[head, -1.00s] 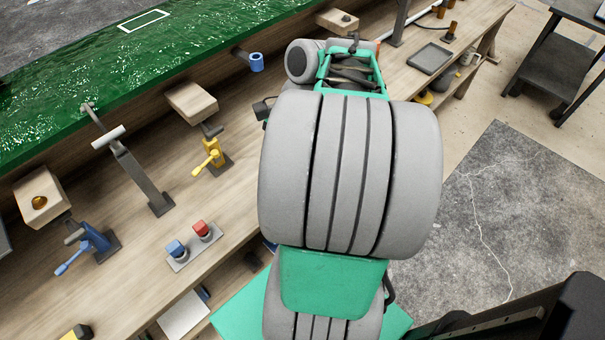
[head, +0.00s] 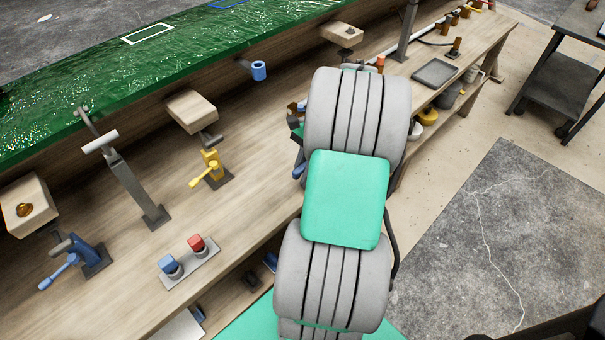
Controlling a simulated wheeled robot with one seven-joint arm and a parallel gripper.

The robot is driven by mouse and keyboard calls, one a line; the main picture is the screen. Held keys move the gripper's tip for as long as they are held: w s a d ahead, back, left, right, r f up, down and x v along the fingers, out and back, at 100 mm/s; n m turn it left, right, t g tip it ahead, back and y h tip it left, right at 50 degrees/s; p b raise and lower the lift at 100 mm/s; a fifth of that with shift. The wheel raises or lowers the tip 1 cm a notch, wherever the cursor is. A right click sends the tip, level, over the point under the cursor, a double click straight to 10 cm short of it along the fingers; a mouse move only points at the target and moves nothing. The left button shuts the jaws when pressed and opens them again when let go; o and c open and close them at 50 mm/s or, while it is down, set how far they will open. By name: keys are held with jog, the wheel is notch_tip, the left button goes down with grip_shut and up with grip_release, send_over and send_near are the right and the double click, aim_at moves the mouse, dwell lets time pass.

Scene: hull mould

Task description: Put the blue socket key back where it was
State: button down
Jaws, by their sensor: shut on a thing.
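My grey and green arm (head: 347,200) rises through the middle of the head view, and its thick links hide my gripper and anything in it. I cannot make out a blue socket key for certain. A small blue piece (head: 299,166) shows at the left edge of my upper arm link, mostly hidden, and I cannot tell what it is. A blue hollow cylinder (head: 258,71) sits on the end of a dark peg at the bench's back side, below the green mould. I cannot tell whether the key's former place is in view.
The wooden bench (head: 115,285) holds a blue clamp (head: 80,257), a yellow clamp (head: 211,168), a grey post (head: 132,180) and a plate with blue and red caps (head: 190,263). A grey tray (head: 435,73) lies farther along. The floor at right (head: 500,240) is clear; a dark cart (head: 560,80) stands beyond.

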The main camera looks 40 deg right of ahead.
jog(key=shift+f, duration=0.15)
jog(key=c, duration=1.4)
grip_release()
